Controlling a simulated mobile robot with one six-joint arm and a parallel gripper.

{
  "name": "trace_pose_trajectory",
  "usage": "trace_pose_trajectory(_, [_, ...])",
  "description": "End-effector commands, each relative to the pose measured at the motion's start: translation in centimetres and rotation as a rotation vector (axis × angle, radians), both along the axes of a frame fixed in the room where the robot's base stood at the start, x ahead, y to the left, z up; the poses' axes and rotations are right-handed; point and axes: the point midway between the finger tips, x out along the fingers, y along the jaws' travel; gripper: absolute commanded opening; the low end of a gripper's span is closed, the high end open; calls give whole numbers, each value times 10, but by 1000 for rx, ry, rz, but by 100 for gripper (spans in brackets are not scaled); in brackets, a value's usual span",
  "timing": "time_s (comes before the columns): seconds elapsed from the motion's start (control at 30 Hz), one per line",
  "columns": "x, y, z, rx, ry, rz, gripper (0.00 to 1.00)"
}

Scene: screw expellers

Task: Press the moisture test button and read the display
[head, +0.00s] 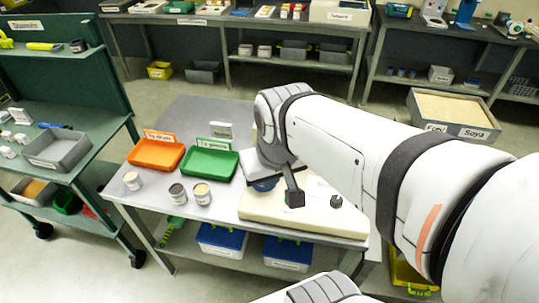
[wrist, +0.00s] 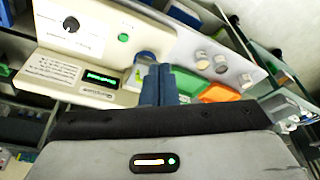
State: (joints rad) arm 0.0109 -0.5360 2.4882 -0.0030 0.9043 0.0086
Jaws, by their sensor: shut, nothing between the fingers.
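The moisture tester is a beige box (head: 262,211) on the grey table in the head view, partly hidden by my arm. In the wrist view its casing (wrist: 170,44) carries a round green button (wrist: 123,37), a black dial (wrist: 71,24) and a small dark display (wrist: 101,78) with green characters too small to read. A blue-rimmed cup or well (wrist: 147,58) is partly behind my fingers. My gripper (wrist: 160,68) is shut and empty, its blue fingertips appearing below and right of the button, apart from it in the picture. The button is hidden in the head view.
An orange tray (head: 156,154) and a green tray (head: 209,163) stand left of the tester. Several small sample jars (head: 202,194) stand in front of them. A green shelf cart (head: 90,160) is at far left. A bin labelled Soya (head: 450,107) stands behind right.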

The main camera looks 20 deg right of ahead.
Motion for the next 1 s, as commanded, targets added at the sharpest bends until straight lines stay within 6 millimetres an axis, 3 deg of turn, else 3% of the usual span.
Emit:
trace_pose_trajectory(0.17, [35, -17, -24, 18, 72, -124, 0])
trace_pose_trajectory(0.3, [72, -47, -53, 40, 146, -278, 0])
trace_pose_trajectory(0.5, [111, -91, -97, 70, 231, -463, 0])
trace_pose_trajectory(0.7, [127, -115, -121, 85, 271, -556, 0])
trace_pose_trajectory(1.0, [129, -118, -123, 88, 276, -570, 0])
